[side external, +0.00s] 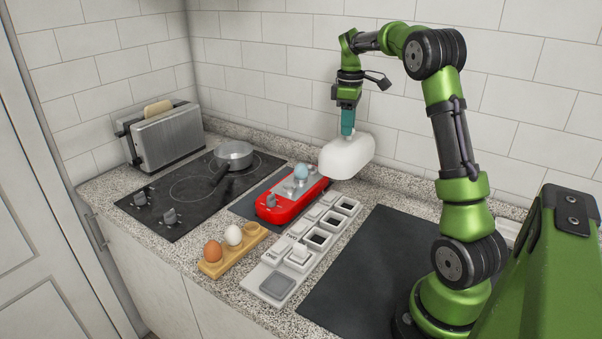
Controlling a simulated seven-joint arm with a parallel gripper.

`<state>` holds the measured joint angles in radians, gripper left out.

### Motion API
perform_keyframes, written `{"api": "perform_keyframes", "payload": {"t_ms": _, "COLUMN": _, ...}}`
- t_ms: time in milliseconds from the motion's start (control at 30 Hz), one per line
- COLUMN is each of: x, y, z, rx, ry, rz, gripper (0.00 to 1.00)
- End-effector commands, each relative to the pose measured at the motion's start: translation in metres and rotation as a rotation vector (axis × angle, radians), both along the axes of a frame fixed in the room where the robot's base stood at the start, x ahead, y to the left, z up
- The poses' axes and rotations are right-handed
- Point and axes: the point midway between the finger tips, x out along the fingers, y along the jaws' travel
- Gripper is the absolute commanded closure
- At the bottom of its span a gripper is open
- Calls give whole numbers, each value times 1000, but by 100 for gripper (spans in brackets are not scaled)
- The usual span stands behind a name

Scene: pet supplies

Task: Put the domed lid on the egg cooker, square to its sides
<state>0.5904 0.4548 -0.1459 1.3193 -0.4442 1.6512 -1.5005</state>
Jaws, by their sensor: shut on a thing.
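The domed lid (346,158) is white with rounded edges. My gripper (348,131) points down and is shut on the top of the lid, holding it in the air. The lid appears up and to the right of the egg cooker, apart from it. The egg cooker (272,212) is a long red body with a grey top and a dial at its near end. A pale blue egg (301,171) sits on its top. The lid's underside and the exact grip contact are hidden.
A wooden holder (216,267) with a brown egg (213,250) and a white egg (233,234) lies left of the cooker. A white compartment strip (266,283) lies to the right. Behind are a hob (185,218) with a pan (234,154) and a toaster (166,133).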

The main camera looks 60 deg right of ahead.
Motion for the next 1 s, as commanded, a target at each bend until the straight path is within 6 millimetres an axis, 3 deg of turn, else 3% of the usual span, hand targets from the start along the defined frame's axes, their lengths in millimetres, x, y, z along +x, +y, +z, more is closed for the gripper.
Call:
{"api": "perform_keyframes", "payload": {"t_ms": 33, "x": 23, "y": 4, "z": -1, "rx": 0, "ry": 0, "rz": 12, "gripper": 100}}
{"api": "perform_keyframes", "payload": {"t_ms": 200, "x": 80, "y": 21, "z": -3, "rx": 0, "ry": -4, "rz": 29, "gripper": 100}}
{"api": "perform_keyframes", "payload": {"t_ms": 400, "x": 116, "y": 40, "z": -7, "rx": 4, "ry": -11, "rz": 40, "gripper": 100}}
{"api": "perform_keyframes", "payload": {"t_ms": 667, "x": 125, "y": 45, "z": -14, "rx": 5, "ry": -13, "rz": 42, "gripper": 100}}
{"api": "perform_keyframes", "payload": {"t_ms": 1000, "x": 124, "y": 45, "z": -46, "rx": 5, "ry": -13, "rz": 43, "gripper": 100}}
